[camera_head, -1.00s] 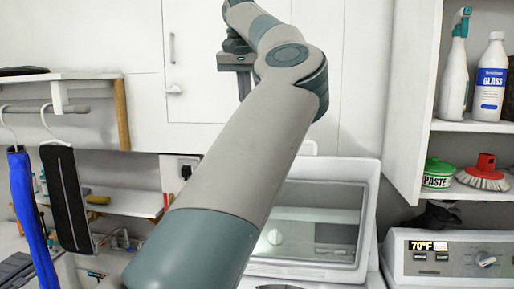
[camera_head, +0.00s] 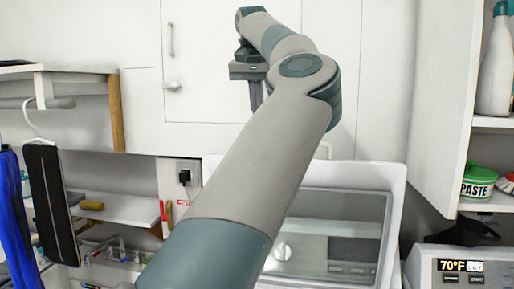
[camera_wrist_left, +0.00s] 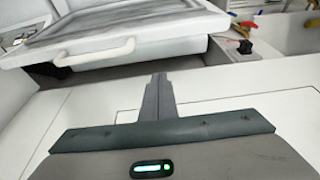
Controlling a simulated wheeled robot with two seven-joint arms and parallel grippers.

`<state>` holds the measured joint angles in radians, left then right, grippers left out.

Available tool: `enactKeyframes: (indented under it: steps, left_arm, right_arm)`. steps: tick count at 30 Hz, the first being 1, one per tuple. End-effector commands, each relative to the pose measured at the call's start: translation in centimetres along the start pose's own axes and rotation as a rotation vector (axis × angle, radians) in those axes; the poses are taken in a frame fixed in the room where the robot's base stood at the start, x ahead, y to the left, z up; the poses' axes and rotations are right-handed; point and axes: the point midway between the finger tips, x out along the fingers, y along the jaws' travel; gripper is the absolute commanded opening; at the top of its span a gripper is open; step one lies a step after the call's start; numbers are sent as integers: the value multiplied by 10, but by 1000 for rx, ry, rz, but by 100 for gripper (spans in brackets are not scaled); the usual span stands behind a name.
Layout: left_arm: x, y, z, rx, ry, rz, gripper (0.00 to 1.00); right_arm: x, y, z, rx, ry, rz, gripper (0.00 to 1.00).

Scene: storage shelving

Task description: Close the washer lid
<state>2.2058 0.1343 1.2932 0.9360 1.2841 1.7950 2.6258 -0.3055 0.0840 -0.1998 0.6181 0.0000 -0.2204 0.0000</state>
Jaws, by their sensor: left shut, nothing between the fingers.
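The washer lid (camera_head: 394,220) stands raised in the head view, a white frame around a glass window. Its white handle shows at the top edge, and in the left wrist view (camera_wrist_left: 95,54) it lies at the upper left. My left arm crosses in front of the lid and hides its left part. My left gripper (camera_head: 257,100) is above and behind the lid's top edge, by the white cabinet. In the left wrist view its fingers (camera_wrist_left: 158,78) are together and empty, apart from the lid and handle. My right gripper is out of view.
A control panel reading 70°F (camera_head: 470,268) is at the lower right, below open shelves with a green paste tub (camera_head: 478,182). White cabinet doors (camera_head: 205,60) stand behind. A hanger with a black item (camera_head: 50,205) and a wall socket (camera_head: 183,178) are at left.

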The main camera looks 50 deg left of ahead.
Motion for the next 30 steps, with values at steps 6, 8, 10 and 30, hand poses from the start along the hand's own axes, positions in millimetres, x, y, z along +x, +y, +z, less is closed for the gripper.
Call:
enactKeyframes:
  steps: [6,8,10,30]
  left_arm:
    - [11,0,0,0,-2,0,0]
    - [17,0,0,-1,-3,0,0]
    - [26,0,0,0,-2,0,0]
    - [91,1,22,-1,1,1,0]
  right_arm:
    - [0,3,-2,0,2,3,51]
    - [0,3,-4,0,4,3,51]
    - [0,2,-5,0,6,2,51]
    - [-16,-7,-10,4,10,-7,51]
